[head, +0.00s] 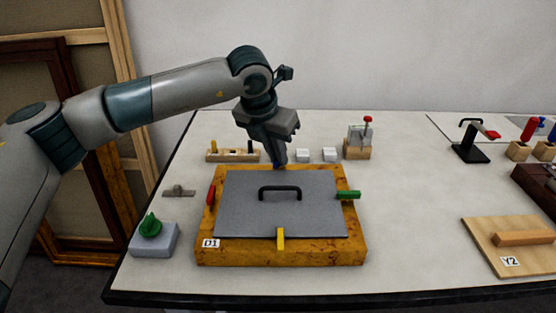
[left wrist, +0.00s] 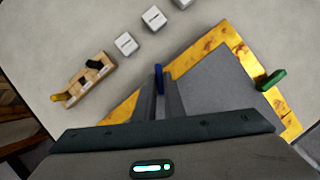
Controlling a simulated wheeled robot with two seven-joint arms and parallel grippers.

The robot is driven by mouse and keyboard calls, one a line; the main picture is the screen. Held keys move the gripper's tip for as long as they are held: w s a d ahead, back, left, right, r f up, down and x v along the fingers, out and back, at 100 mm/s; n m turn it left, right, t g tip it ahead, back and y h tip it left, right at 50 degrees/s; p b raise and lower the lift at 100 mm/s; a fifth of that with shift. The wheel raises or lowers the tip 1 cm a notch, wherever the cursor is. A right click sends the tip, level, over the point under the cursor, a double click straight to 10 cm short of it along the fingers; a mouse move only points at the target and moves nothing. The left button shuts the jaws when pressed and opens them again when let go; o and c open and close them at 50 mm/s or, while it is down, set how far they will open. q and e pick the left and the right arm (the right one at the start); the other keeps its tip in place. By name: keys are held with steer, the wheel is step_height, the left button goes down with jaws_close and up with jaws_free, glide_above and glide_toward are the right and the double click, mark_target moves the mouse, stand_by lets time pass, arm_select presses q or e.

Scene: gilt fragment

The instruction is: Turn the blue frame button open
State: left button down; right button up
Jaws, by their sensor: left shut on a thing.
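The gilt frame labelled D1 (head: 310,255) lies flat on the table with a grey panel (head: 250,210) and black handle (head: 280,190) in it. The blue frame button (left wrist: 159,78) is at the frame's far edge. My left gripper (head: 278,160) points down there, its fingers shut on the blue button; it also shows in the left wrist view (left wrist: 159,90). In the head view the button is mostly hidden by the fingers, so its turn angle is unclear. A red button (head: 210,194), a green button (head: 348,194) and a yellow button (head: 280,238) sit on the other sides.
Behind the frame stand a wooden block with pegs (head: 232,155), white cubes (head: 329,154) and a red-knobbed device (head: 358,140). A green knob on a grey base (head: 152,238) is at left. A Y2 board (head: 515,245) lies at right. Table between is clear.

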arm_select(q)
steer(key=m+b, duration=0.1)
steer(key=m, duration=0.1)
steer(key=m+g+h+b, duration=0.1)
steer(key=m, duration=0.1)
steer(key=shift+w+a, duration=0.15)
steer(key=shift+w, duration=0.05)
steer(key=shift+m+g+h, duration=0.3)
steer(key=shift+m+h, duration=0.1)
steer(key=shift+m, duration=0.6)
steer(key=shift+w+r+m+g, duration=0.1)
steer(key=shift+m+g, duration=0.3)
steer(key=shift+m, duration=0.9)
steer(key=shift+w+m+g+h+p, duration=0.15)
steer(key=shift+m+g+h+p, duration=0.25)
steer(key=shift+m, duration=0.7)
steer(key=shift+a+m+g, duration=0.1)
steer(key=shift+m+g, duration=0.2)
steer(key=shift+m, duration=0.2)
arm_select(e)
steer(key=v, duration=0.3)
steer(key=shift+r, duration=0.25)
steer(key=shift+w, duration=0.1)
